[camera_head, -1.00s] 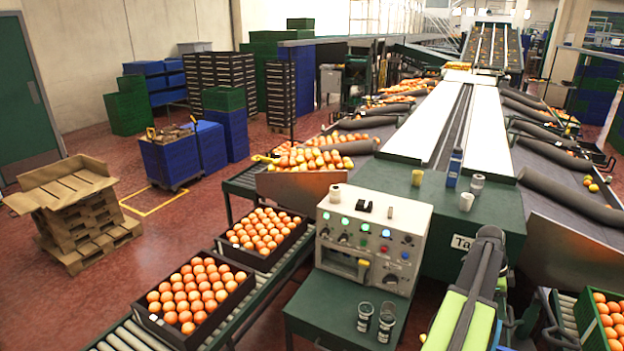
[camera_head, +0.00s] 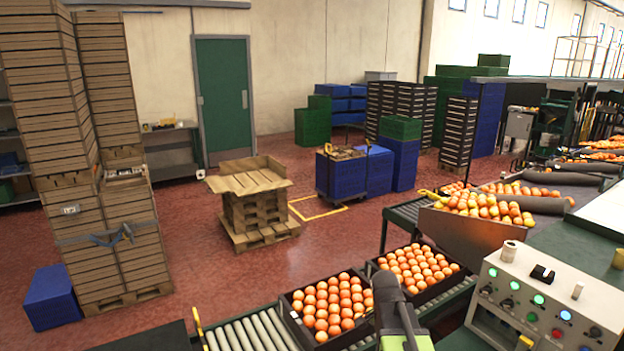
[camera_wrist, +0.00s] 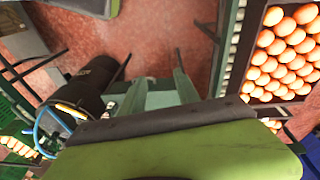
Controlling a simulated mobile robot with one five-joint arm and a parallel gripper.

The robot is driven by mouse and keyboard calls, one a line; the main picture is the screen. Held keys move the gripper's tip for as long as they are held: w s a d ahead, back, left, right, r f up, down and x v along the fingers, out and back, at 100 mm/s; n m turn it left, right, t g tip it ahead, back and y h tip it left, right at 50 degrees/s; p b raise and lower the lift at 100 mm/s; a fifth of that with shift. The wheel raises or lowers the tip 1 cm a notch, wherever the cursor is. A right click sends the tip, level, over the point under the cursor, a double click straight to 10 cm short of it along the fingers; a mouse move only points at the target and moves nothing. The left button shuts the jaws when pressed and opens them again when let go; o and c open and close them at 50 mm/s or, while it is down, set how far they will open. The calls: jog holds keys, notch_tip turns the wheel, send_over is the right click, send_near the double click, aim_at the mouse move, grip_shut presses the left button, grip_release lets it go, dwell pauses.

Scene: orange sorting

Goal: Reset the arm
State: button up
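My arm (camera_head: 396,312), lime green with a dark grey top, rises from the bottom edge of the head view, in front of the orange crates. In the wrist view, a broad green panel with a dark grey edge (camera_wrist: 180,150), which looks like part of my arm, fills the lower part.
Two dark crates of oranges, a near one (camera_head: 330,308) and a far one (camera_head: 415,265), sit on the roller conveyor (camera_head: 250,331). A control box (camera_head: 545,308) stands at right. Stacked wooden crates (camera_head: 110,235) and pallets (camera_head: 258,208) stand left.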

jog(key=s+a+n+y, duration=0.2)
jog(key=s+a+n, duration=0.3)
jog(key=a+n, duration=0.6)
jog(key=shift+a+f+n, duration=0.15)
jog(key=shift+f+n, duration=0.1)
jog(key=shift+n, duration=0.15)
